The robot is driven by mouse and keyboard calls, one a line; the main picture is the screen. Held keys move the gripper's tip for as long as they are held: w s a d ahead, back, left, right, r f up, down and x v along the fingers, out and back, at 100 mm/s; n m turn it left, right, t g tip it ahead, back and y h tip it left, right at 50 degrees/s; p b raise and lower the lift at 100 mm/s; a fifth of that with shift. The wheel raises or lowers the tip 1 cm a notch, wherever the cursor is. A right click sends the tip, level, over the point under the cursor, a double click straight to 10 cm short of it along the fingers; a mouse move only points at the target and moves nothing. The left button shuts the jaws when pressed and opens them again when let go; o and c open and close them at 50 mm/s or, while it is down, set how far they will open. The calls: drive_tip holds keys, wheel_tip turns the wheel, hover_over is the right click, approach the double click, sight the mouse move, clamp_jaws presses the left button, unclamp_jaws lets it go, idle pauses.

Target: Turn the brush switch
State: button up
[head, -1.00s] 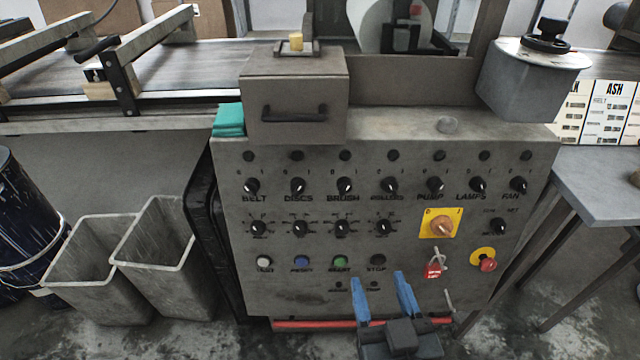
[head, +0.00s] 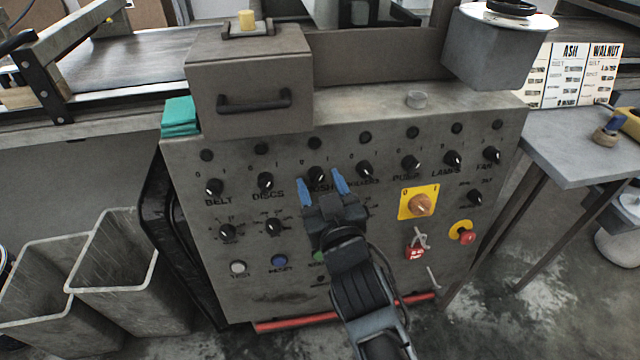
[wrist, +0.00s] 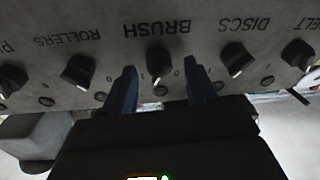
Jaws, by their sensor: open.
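The brush switch (head: 317,174) is a black knob with a white pointer mark in the top row of the grey control panel (head: 185,268). In the wrist view the brush switch (wrist: 159,62) appears upside down under the word BRUSH, between my two blue fingers. My gripper (head: 322,182) is open, with one finger on each side of the knob. I cannot tell whether the fingers touch it. My gripper (wrist: 161,80) covers part of the panel below the switch in the head view.
The discs switch (head: 265,181) and the rollers switch (head: 364,169) flank the brush switch closely. A yellow-plated rotary switch (head: 421,205) and a red stop button (head: 467,238) are at lower right. A box with a handle (head: 250,85) stands above the panel.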

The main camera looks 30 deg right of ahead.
drive_tip(key=shift+w, duration=0.25)
drive_tip(key=shift+c, duration=0.3)
drive_tip(key=c, duration=1)
